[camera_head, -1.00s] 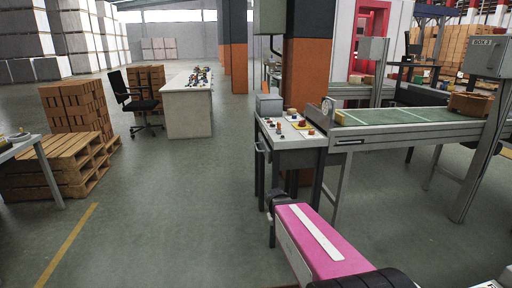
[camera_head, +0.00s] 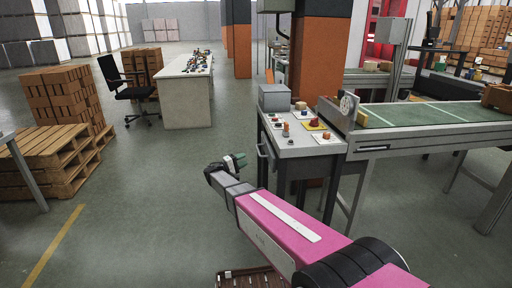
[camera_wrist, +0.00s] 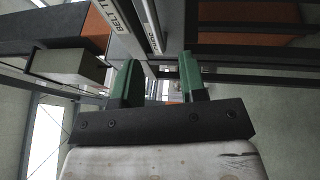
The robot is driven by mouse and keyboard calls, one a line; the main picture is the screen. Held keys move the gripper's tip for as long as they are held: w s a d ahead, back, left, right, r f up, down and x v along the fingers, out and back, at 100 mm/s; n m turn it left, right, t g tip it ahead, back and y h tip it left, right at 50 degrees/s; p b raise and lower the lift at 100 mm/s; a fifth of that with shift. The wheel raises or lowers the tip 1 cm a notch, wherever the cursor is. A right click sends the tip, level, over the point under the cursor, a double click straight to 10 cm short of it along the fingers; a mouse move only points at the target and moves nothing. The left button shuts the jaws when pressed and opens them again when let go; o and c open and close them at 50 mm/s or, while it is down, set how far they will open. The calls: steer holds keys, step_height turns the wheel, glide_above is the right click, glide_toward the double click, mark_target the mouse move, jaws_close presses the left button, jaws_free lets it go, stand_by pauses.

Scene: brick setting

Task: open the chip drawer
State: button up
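A grey-topped workstation table (camera_head: 320,148) stands right of centre in the head view, beside the conveyor. A bar handle (camera_head: 263,149) shows on its left side; I cannot tell for sure that it belongs to the chip drawer. My gripper (camera_head: 239,160) is in front and to the left of the table, apart from the handle. In the wrist view my gripper (camera_wrist: 156,82) has its two green fingers apart with nothing between them. Beyond them are grey metal beams with labels, one starting "BELT" (camera_wrist: 125,17). A grey box-like part (camera_wrist: 66,66) is left of the fingers.
Small coloured parts and a grey box (camera_head: 274,97) are on the table top. A green conveyor (camera_head: 425,113) extends right. A white bench (camera_head: 186,98), an office chair (camera_head: 127,92) and pallets with bricks (camera_head: 52,150) stand left. The floor between is clear.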

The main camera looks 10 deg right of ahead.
mark_target(258, 149)
steer(key=x, duration=0.7)
steer(key=w+x, duration=0.1)
steer(key=x, duration=0.2)
steer(key=shift+w+r, duration=0.1)
steer(key=shift+r, duration=0.2)
jaws_close()
